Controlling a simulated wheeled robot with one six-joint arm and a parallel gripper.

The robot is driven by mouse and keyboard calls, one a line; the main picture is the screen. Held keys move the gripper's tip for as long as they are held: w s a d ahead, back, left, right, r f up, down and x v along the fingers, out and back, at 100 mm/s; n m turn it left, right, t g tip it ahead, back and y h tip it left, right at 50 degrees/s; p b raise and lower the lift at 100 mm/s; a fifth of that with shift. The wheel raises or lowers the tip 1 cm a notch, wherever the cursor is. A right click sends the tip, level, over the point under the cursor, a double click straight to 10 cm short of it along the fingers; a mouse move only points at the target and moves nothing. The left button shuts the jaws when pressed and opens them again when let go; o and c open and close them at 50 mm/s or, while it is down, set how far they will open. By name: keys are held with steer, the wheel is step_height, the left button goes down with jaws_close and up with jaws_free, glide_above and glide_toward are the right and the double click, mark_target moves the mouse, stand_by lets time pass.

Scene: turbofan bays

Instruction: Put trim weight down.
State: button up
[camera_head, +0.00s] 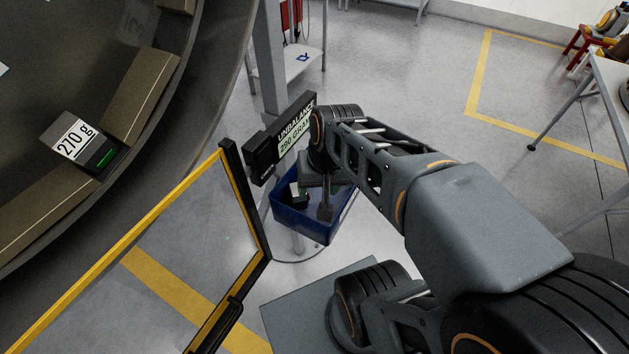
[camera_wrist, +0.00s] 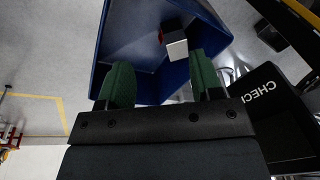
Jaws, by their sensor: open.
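A small block with a pale face, seemingly the trim weight (camera_head: 297,194), is inside the blue bin (camera_head: 313,228). In the wrist view the block (camera_wrist: 175,43) lies in the bin (camera_wrist: 180,83), ahead of the fingers and apart from them. My gripper (camera_head: 325,211) points down into the bin; in the wrist view its green fingers (camera_wrist: 160,75) are spread with nothing between them. Another dark weight labelled 270 g (camera_head: 82,143) sits on the inner ring of the large turbofan casing (camera_head: 215,60).
A display reading UNBALANCE 290 GRAM (camera_head: 296,130) stands right behind the bin. A yellow-and-black framed panel (camera_head: 252,215) stands left of the bin. A grey post (camera_head: 270,60) rises behind. Open floor (camera_head: 420,85) lies beyond my arm.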

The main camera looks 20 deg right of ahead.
steer(key=n+t, duration=0.1)
steer(key=r+n+t+h, duration=0.1)
steer(key=n, duration=0.1)
steer(key=shift+a+r, duration=0.2)
steer(key=shift+a, duration=0.2)
